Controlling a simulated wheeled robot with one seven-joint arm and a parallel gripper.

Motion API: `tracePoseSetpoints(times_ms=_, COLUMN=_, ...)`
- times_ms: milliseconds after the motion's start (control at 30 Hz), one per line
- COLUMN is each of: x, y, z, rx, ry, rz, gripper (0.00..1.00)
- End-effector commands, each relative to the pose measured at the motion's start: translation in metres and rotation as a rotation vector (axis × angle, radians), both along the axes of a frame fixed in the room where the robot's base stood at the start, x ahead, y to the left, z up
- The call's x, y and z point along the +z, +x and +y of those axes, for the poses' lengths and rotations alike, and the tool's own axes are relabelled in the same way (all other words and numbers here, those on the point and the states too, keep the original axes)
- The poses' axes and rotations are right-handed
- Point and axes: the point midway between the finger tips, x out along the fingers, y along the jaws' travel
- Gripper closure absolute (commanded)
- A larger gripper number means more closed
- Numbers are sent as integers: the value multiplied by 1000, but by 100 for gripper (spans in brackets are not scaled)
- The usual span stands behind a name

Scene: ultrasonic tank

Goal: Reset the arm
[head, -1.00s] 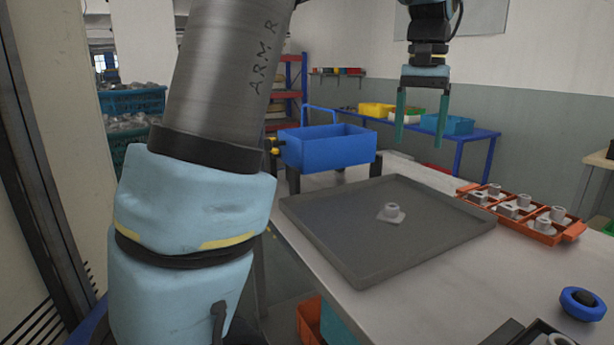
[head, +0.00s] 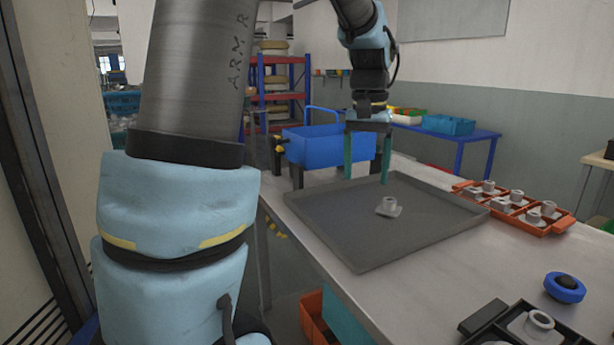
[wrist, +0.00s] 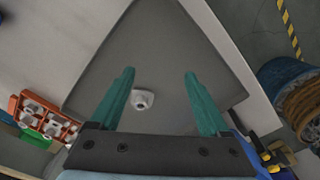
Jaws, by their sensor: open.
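My gripper (head: 366,176) hangs above the far left part of the grey tray in the head view, its two green fingers pointing down, apart and empty. The wrist view shows the same gripper (wrist: 160,75) open over the tray. A grey flanged part (head: 389,207) sits alone on the grey tray (head: 330,240). In the wrist view the part (wrist: 142,99) shows between the fingers, closer to the left one, on the tray floor below. The fingers do not touch it.
An orange divided tray (head: 560,228) with several grey parts stands right of the grey tray. A blue tank (head: 325,148) stands behind, close to the gripper.

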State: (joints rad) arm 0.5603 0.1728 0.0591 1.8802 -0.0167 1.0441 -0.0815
Motion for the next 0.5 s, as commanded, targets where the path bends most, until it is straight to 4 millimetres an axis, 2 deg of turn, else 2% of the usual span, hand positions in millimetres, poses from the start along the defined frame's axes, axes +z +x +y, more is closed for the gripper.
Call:
tracePoseSetpoints(times_ms=33, x=-12, y=-2, z=19, rx=29, ry=-1, rz=-1, gripper=20)
tracePoseSetpoints(times_ms=167, x=-49, y=-13, z=69, rx=106, ry=-9, rz=-20, gripper=20)
tracePoseSetpoints(times_ms=300, x=-94, y=-43, z=132, rx=210, ry=-16, rz=-51, gripper=20)
tracePoseSetpoints(times_ms=400, x=-116, y=-67, z=162, rx=263, ry=-18, rz=-70, gripper=20)
tracePoseSetpoints(times_ms=500, x=-130, y=-85, z=180, rx=299, ry=-19, rz=-84, gripper=20)
